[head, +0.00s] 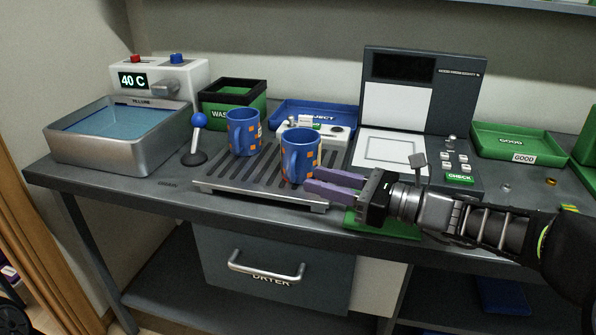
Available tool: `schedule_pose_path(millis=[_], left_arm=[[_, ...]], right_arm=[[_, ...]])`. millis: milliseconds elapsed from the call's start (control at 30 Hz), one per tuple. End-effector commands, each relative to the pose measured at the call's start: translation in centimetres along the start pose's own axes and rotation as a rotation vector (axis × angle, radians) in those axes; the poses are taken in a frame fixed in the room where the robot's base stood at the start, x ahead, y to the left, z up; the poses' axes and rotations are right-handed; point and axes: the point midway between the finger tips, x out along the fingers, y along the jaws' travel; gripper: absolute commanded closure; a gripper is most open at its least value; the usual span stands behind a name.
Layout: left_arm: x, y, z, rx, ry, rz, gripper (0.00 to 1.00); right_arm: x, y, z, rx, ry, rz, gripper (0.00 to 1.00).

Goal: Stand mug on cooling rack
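A blue mug with orange squares (299,154) appears upright on the front right part of the slatted cooling rack (232,184). A second, similar blue mug (240,128) stands upright on the back left part of the rack. My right gripper (309,177) comes in from the right, low over the rack's right end. Its two purple fingers are apart with a gap between them, and their tips are beside the front mug's lower right side. I cannot tell whether they touch it. My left gripper is not in view.
A water basin (123,150) and a blue-knobbed lever (196,140) stand left of the rack. Behind are a green-black waste bin (233,112), a blue reject tray (281,112) and a white device (338,133). A grey press machine (405,90) and a green good tray (516,148) stand right.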

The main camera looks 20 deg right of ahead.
Motion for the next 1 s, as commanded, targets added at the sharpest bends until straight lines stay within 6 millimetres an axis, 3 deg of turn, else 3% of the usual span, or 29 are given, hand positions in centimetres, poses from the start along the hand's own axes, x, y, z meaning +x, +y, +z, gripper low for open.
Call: schedule_pose_path(millis=[233, 1000], left_arm=[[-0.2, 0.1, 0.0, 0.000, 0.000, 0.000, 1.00], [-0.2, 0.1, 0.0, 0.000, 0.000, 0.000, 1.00]], right_arm=[[-2.1, 0.0, 0.0, 0.001, 0.000, 0.001, 0.69], [-2.1, 0.0, 0.0, 0.001, 0.000, 0.001, 0.69]])
